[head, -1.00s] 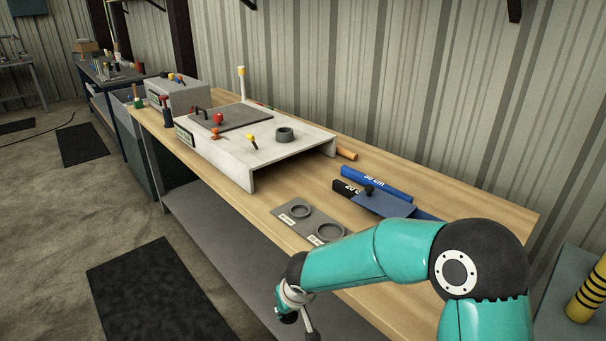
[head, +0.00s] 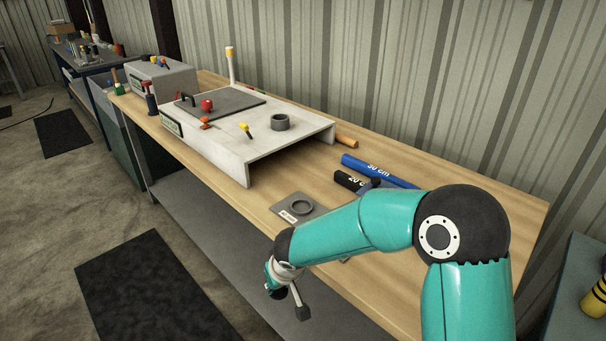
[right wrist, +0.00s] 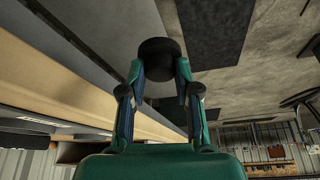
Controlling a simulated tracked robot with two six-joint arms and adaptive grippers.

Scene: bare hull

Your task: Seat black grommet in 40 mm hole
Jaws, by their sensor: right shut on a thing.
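My right gripper (right wrist: 159,74) is shut on the black grommet (right wrist: 160,52), a round black piece between the fingertips in the right wrist view. In the head view my right gripper (head: 285,284) hangs low beside the bench's front edge, over the floor side. A white raised hull panel (head: 222,141) stands on the bench, farther back. A short dark grey ring (head: 280,122) stands on its top. A grey plate (head: 285,204) with a ring and a small label lies on the bench nearer me, partly behind my right arm. I cannot make out the 40 mm hole. My left gripper is not in view.
The wooden bench (head: 480,215) runs along a corrugated wall. A blue bar marked 30 cm (head: 380,171) and a black bar (head: 350,181) lie behind my arm. Red and yellow knobs stand on the panel. A lower shelf (head: 225,215) juts out under the bench.

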